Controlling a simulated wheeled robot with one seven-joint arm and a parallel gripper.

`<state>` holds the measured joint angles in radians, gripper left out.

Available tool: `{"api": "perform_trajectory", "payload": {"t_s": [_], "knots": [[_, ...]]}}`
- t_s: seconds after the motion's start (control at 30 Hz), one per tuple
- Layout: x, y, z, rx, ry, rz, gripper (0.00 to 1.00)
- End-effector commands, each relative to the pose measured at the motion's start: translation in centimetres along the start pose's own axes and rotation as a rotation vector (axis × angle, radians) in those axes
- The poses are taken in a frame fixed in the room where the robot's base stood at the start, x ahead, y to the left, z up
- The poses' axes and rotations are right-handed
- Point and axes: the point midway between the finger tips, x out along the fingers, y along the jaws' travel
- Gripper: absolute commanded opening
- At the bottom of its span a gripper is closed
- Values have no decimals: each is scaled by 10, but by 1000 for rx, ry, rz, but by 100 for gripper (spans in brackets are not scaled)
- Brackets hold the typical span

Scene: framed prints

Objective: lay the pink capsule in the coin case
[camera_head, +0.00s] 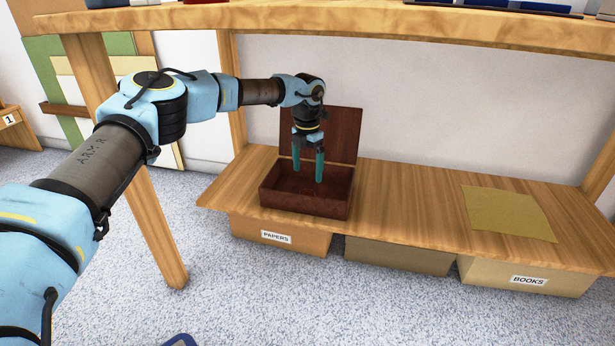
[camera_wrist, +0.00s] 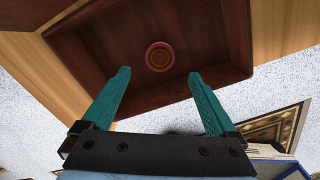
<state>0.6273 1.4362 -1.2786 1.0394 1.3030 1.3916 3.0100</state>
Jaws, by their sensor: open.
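The coin case (camera_head: 300,205) is a dark red-brown wooden box on the lower shelf, its lid (camera_head: 335,137) standing open at the back. In the wrist view, the pink capsule (camera_wrist: 159,57), a round pink ring with a brownish centre, lies flat on the floor of the case (camera_wrist: 228,45). My gripper (camera_head: 308,173) points down over the open case, with its teal fingers apart. In the wrist view, my gripper (camera_wrist: 159,78) is empty, and the capsule shows beyond and between the fingertips, apart from both. The capsule cannot be made out in the head view.
The wooden shelf (camera_head: 400,196) is clear between the case and a flat olive-yellow sheet (camera_head: 508,214) at right. A wooden tabletop (camera_head: 400,22) runs above the shelf. Boxes labelled PAPERS (camera_head: 278,238) and BOOKS (camera_head: 525,277) sit underneath. A table leg (camera_head: 150,225) stands at left.

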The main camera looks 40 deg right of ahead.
Motion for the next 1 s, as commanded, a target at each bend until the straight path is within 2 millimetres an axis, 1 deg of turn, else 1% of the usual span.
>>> {"api": "perform_trajectory", "payload": {"t_s": [0.03, 0.1, 0.2, 0.27, 0.37, 0.87, 1.0], "knots": [[-18, 0, 0, 0, -2, 1, 94], [-31, 0, 0, 0, -2, 1, 94], [-45, 0, 0, 0, 0, -1, 94], [-49, 0, 0, 0, 0, -1, 94], [-52, 0, 0, 0, 0, 0, 94], [-51, 0, 0, 0, 0, 0, 94], [-50, -4, -2, -39, 3, 2, 94]]}}
